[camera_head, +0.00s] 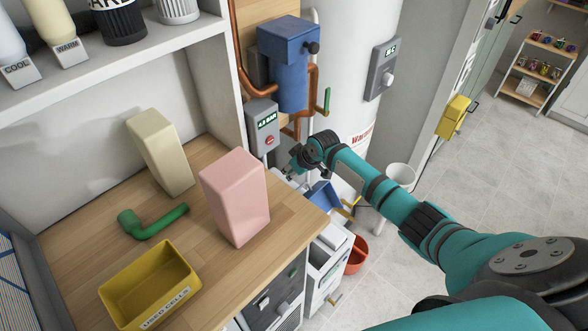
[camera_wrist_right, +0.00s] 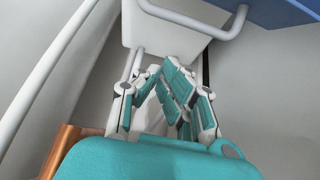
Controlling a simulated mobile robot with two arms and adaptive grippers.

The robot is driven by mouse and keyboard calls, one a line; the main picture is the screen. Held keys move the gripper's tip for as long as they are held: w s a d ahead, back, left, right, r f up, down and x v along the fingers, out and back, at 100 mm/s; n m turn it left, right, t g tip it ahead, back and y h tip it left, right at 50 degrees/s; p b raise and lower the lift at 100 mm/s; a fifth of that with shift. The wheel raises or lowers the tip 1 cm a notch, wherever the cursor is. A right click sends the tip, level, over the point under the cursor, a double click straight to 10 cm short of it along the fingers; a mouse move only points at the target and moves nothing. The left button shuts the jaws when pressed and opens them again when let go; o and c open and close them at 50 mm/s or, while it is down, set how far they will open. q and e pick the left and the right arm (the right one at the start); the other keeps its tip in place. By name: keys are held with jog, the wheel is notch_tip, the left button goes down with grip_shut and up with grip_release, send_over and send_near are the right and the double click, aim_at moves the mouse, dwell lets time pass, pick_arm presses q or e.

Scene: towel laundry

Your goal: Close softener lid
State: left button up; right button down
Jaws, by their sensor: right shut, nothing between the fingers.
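A blue panel (camera_head: 322,196), which may be the softener lid, shows just beyond the counter's right end, beside white parts of a low unit. Whether it is open or shut I cannot tell. In the right wrist view my right gripper (camera_wrist_right: 166,88) is shut and empty. It points at a white panel (camera_wrist_right: 168,38) with a white bar handle. A blue surface (camera_wrist_right: 272,12) shows at the top right there, apart from the fingers. My left gripper is out of view.
The wooden counter (camera_head: 95,220) holds a pink box (camera_head: 235,195), a cream box (camera_head: 160,150), a green bent pipe (camera_head: 152,222) and a yellow bin (camera_head: 150,285). A white tank (camera_head: 350,60) and blue filter housing (camera_head: 290,75) stand behind. A red bucket (camera_head: 356,256) is on the floor.

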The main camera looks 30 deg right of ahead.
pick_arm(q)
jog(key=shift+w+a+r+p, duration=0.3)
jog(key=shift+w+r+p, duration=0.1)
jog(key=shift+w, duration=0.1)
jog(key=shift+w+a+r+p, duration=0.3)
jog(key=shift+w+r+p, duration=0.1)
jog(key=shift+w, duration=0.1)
pick_arm(e)
jog(key=f, duration=0.1)
jog(key=s+f, duration=0.1)
jog(key=f, duration=0.1)
jog(key=shift+s+d+f, duration=0.15)
jog(key=shift+d+f, duration=0.05)
jog(key=shift+d, duration=0.1)
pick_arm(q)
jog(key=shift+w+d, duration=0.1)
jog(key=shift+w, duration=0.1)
pick_arm(e)
jog(key=shift+s, duration=0.15)
